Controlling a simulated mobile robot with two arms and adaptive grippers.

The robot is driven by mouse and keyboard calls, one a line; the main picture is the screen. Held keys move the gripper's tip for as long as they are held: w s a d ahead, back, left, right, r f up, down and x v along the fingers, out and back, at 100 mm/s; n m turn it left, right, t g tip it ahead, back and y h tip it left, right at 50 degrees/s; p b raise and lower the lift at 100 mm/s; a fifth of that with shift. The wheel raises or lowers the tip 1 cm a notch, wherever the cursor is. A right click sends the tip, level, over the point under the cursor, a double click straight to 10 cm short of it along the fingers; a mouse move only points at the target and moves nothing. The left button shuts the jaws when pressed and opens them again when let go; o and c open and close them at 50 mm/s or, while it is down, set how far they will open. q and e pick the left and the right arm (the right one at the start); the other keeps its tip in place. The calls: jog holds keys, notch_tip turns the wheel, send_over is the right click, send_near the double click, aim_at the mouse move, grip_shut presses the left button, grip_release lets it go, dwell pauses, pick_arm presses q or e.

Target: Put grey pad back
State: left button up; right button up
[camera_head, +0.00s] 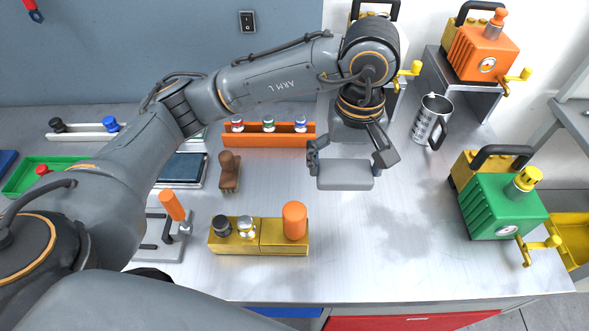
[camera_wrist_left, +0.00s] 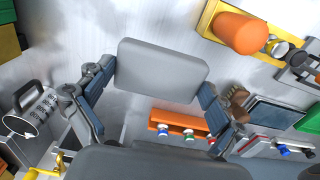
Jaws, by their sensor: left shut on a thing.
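The grey pad (camera_head: 345,176) is a flat, rounded grey block. My left gripper (camera_head: 350,157) is shut on it, with one finger at each side, and holds it over the bare middle of the metal table (camera_head: 380,255). The pad also shows large in the left wrist view (camera_wrist_left: 162,70), between the two fingers of the left gripper (camera_wrist_left: 155,92). I cannot tell exactly how high the pad is above the table. My right gripper is not in view.
An orange rack (camera_head: 268,139) with several knobs stands left of the pad, near a brown brush (camera_head: 229,173). A yellow block (camera_head: 258,250) with an orange cylinder is in front. A metal mug (camera_head: 431,122) and green machine (camera_head: 500,205) stand right. The table's front middle is clear.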

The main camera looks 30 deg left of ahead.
pick_arm(q)
jog(key=w+a+f+p, duration=0.1)
jog(key=a+f, duration=0.1)
jog(key=a, duration=0.3)
jog(key=p, duration=0.2)
send_over(288, 182)
jog(key=f, duration=0.6)
jog(key=shift+d+f, duration=0.4)
jog(key=shift+a+f, duration=0.2)
jog(key=f, duration=0.1)
jog(key=f+p, duration=0.1)
jog(key=f, duration=0.1)
jog(key=shift+a, duration=0.25)
jog(key=shift+f, duration=0.45)
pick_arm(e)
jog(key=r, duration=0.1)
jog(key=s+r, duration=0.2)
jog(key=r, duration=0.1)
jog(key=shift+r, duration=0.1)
